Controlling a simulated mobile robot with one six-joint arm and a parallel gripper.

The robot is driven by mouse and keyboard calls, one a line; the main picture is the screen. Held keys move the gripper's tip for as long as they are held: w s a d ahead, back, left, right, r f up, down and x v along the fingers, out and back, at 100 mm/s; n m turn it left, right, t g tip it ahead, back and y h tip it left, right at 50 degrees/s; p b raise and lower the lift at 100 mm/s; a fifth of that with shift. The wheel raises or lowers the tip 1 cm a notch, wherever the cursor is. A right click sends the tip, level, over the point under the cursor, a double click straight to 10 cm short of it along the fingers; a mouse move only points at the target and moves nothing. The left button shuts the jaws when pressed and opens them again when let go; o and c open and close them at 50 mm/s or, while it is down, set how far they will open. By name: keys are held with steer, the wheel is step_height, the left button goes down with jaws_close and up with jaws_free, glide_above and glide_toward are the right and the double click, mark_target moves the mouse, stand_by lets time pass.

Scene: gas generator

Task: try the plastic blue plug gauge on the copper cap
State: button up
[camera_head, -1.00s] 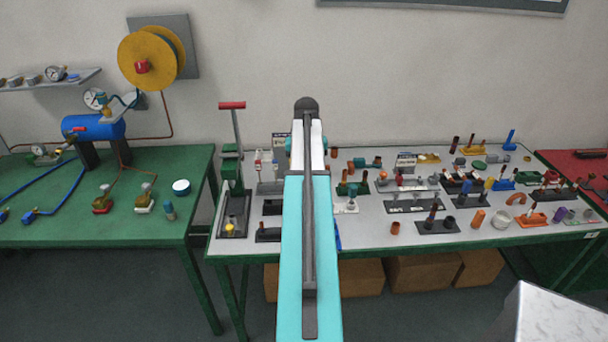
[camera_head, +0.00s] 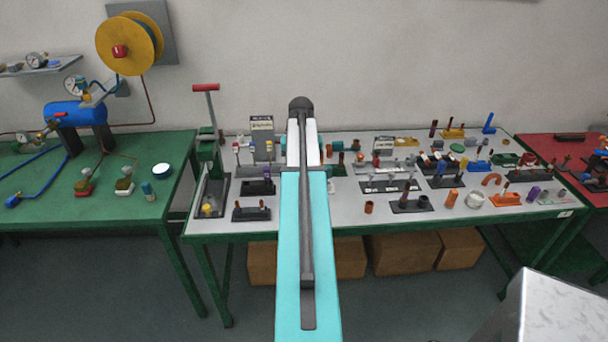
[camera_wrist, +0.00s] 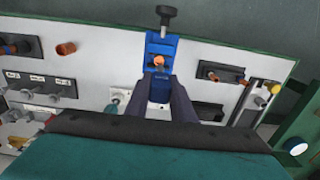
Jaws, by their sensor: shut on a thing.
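In the wrist view, my gripper (camera_wrist: 161,80) has its dark fingers closed on a blue piece (camera_wrist: 160,93), which looks like the plastic blue plug gauge; its far end is hard to make out. Just beyond the fingertips is a blue fixture (camera_wrist: 163,44) with a black knob. A copper-coloured round part (camera_wrist: 158,62), which looks like the copper cap, sits at the fixture's near end. The blue piece lies close to it in the picture; I cannot tell whether they touch. In the head view my arm hides the gripper and this fixture.
The grey bench (camera_head: 341,222) holds several small fixtures and loose parts. In the wrist view, a dark holder (camera_wrist: 222,73) stands right of the blue fixture and a loose copper piece (camera_wrist: 66,48) lies left. A red-handled press (camera_head: 208,125) stands at the bench's left end.

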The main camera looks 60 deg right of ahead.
steer(key=shift+d+r, duration=0.1)
stand_by(0.3)
steer(key=shift+s+f+b, duration=0.1)
steer(key=shift+f+b, duration=0.75)
steer(key=shift+f, duration=1.7)
steer(key=shift+f+b, duration=0.35)
steer(key=shift+f, duration=0.95)
stand_by(0.3)
steer(key=shift+r, duration=0.1)
stand_by(0.6)
steer(key=shift+r+p, duration=0.9)
steer(key=shift+r, duration=0.45)
steer(key=shift+r, duration=0.1)
